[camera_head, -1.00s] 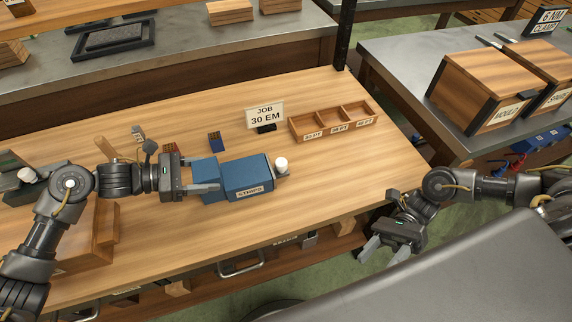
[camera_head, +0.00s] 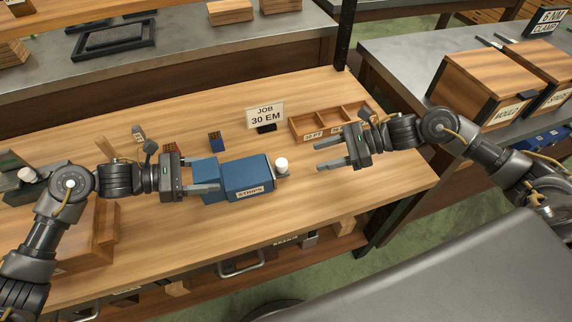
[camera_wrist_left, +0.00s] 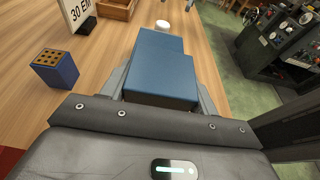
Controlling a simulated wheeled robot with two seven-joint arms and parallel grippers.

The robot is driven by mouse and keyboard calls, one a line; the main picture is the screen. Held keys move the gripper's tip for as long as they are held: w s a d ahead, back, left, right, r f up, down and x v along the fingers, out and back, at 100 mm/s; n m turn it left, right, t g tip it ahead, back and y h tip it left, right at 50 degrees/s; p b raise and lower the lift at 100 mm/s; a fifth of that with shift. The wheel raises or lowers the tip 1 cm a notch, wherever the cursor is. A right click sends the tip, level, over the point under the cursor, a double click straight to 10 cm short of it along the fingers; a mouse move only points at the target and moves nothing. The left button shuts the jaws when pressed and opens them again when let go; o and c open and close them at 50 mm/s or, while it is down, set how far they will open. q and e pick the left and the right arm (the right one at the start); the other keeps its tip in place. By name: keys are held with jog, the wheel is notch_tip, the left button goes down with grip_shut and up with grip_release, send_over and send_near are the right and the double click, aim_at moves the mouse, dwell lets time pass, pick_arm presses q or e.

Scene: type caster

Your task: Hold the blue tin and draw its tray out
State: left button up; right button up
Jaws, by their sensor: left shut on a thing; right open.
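The blue tin (camera_head: 247,181) lies on the wooden bench with a label on its front side. A white knob (camera_head: 281,165) stands at its right end. My left gripper (camera_head: 214,178) is shut on the narrower left part of the tin, one finger on each side. In the left wrist view the tin's blue top (camera_wrist_left: 160,63) lies between the fingers and the white knob (camera_wrist_left: 163,25) shows beyond it. My right gripper (camera_head: 319,155) is open and empty, right of the knob and apart from it, fingers pointing left.
A wooden tray with compartments (camera_head: 308,134) lies behind my right gripper, partly hidden by it. A "JOB 30 EM" sign (camera_head: 265,117) and a small blue block with holes (camera_head: 215,142) stand behind the tin. The bench in front of the tin is clear.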

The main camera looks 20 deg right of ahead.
aim_at(286, 166)
jog(key=x, duration=1.1)
jog(key=shift+s, duration=0.15)
